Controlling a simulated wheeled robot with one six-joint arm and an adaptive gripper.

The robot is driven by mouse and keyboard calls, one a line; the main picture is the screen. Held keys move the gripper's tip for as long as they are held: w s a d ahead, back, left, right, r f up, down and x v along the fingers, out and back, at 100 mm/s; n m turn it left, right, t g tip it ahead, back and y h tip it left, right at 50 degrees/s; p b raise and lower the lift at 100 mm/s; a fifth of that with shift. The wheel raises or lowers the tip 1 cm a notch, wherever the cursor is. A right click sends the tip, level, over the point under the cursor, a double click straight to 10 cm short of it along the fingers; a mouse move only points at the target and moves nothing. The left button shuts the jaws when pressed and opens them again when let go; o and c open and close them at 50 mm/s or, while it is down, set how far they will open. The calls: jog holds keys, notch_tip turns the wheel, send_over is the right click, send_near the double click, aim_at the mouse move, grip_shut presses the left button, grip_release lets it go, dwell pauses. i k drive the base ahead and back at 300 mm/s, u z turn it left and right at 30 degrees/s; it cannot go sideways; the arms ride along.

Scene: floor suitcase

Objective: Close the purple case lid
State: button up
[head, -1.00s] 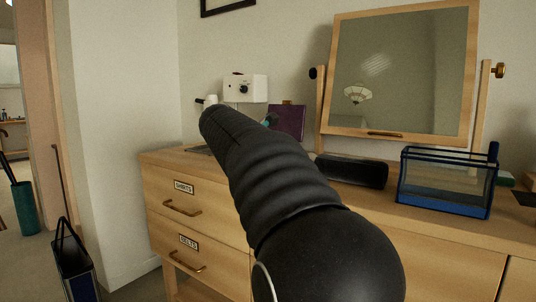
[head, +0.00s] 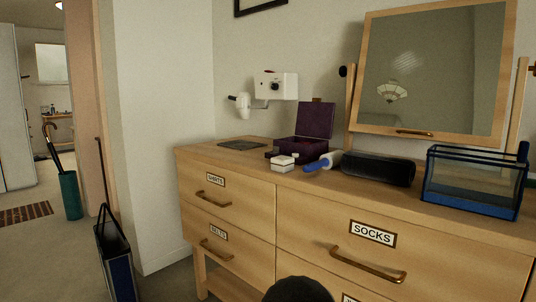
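The purple case (head: 299,145) stands on top of the wooden dresser, towards its back, in the head view. Its lid (head: 316,121) is open, standing up and leaning slightly back. The small white box (head: 284,163) sits just in front of the case. My gripper is not in view. Only a dark rounded part of my arm shows at the bottom edge.
On the dresser (head: 222,165), a blue-and-white roller (head: 323,162), a black case (head: 378,169) and a glass tank (head: 474,182) stand right of the purple case. A tilting mirror (head: 432,75) rises behind. A dark flat mat (head: 243,145) lies left.

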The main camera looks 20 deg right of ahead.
aim_at(314, 118)
jog(key=u, duration=0.3)
jog(key=k, duration=0.25)
jog(key=z, duration=1.05)
jog(key=i, duration=0.8)
jog(key=k, duration=0.5)
jog(key=u, duration=1.8)
jog(key=i, duration=2.7)
jog(key=z, duration=2.25)
